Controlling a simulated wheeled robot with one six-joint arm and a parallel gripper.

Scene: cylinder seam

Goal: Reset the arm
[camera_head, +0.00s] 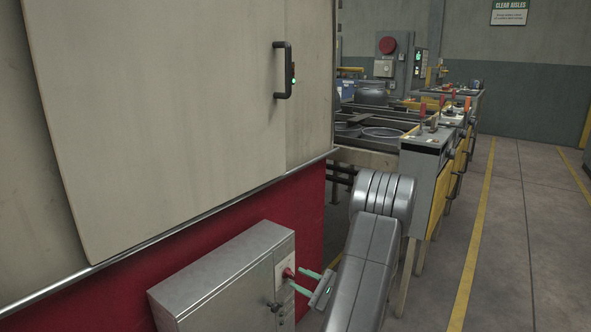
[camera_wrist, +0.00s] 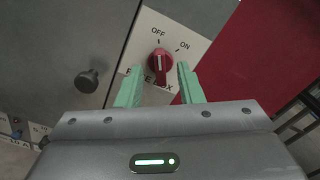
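My gripper (camera_head: 293,277) is at the front of the grey metal box, low in the head view. Its two pale green fingers point at a red rotary knob (camera_head: 288,273). In the wrist view my gripper (camera_wrist: 160,68) is open, with one fingertip on each side of the red knob (camera_wrist: 160,63) and a visible gap on both sides. The knob's white mark points up, toward the OFF label (camera_wrist: 158,34). The ON label (camera_wrist: 183,46) is to its right. The lower plate lettering is partly hidden by the knob and fingers.
The grey box (camera_head: 215,275) has a black door knob (camera_wrist: 87,81) left of the switch plate. A large beige cabinet door (camera_head: 160,110) with a black handle (camera_head: 283,70) stands above. Workbenches (camera_head: 425,140) stand behind my arm. The floor aisle (camera_head: 515,230) at right is clear.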

